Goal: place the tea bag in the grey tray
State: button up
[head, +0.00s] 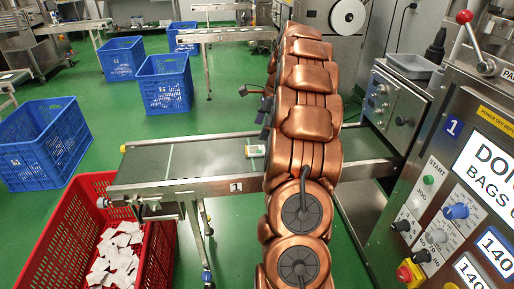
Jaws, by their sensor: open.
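A small pale tea bag (255,151) with a coloured tag lies on the dark conveyor belt, just left of my copper arm. The grey tray (413,66) sits on top of the steel control box, right of my arm. My gripper (262,108) shows only as dark parts sticking out at the left edge of my arm, above the tea bag in the picture. It is open and apart from the bag. Most of it is hidden behind my arm.
The conveyor (190,160) runs across the middle, partly covered by my arm. A red crate (50,240) with many white bags stands at its left end. Several blue crates (45,145) stand on the green floor. A machine panel (440,190) with knobs and a red-balled lever is at right.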

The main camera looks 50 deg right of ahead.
aim_at(256, 149)
jog(key=shift+d, duration=0.45)
jog(key=shift+d+f+m, duration=0.1)
jog(key=shift+f+m, duration=0.15)
jog(key=shift+m, duration=0.05)
jog(key=b+x, duration=0.1)
jog(key=x, duration=0.6)
jog(key=shift+f+b, duration=0.15)
jog(key=shift+b, duration=0.25)
jog(key=c, duration=0.8)
